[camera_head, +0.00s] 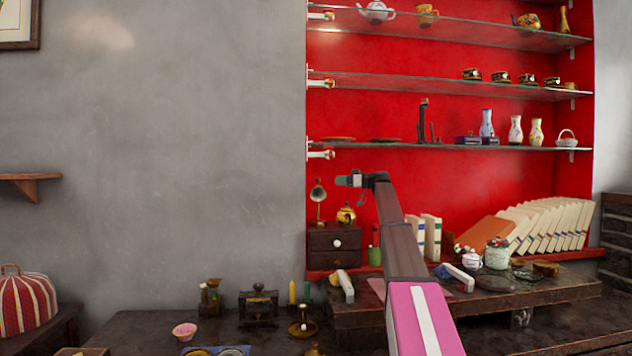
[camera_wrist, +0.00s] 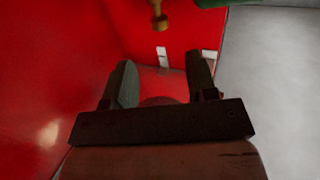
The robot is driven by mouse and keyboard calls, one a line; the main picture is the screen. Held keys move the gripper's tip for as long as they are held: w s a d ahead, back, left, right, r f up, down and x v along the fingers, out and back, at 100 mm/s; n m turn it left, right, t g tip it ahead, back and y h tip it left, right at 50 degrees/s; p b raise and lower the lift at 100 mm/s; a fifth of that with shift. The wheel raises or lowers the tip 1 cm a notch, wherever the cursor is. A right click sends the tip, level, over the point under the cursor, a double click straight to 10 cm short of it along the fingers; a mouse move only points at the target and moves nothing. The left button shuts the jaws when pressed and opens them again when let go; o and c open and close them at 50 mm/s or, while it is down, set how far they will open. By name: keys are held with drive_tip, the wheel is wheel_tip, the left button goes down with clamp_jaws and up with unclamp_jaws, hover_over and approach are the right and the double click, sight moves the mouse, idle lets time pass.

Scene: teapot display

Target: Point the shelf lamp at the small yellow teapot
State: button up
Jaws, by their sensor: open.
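The shelf lamp (camera_head: 318,195), small with a brass stem and a flared shade, stands on the left of a dark drawer box. Its shade seems to face out toward the head camera; the exact aim is too small to tell. The small yellow teapot (camera_head: 346,214) sits to its right on the same box. My gripper (camera_head: 341,181) is open and empty, above the teapot and just right of the lamp shade in the head view. In the wrist view its fingers (camera_wrist: 161,82) are apart. A brass knob-like piece and a green edge show beyond them, perhaps the lamp.
The dark drawer box (camera_head: 335,243) has a white knob. A glass shelf (camera_head: 440,147) spans the red alcove above my gripper. A green bottle (camera_head: 375,250) and upright books (camera_head: 430,235) stand right of the box.

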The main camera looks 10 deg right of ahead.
sight(318, 179)
drive_tip(key=x, duration=1)
drive_tip(key=shift+w+a+r, duration=0.1)
drive_tip(key=shift+w+a, duration=0.05)
drive_tip(key=shift+a, duration=0.15)
clamp_jaws()
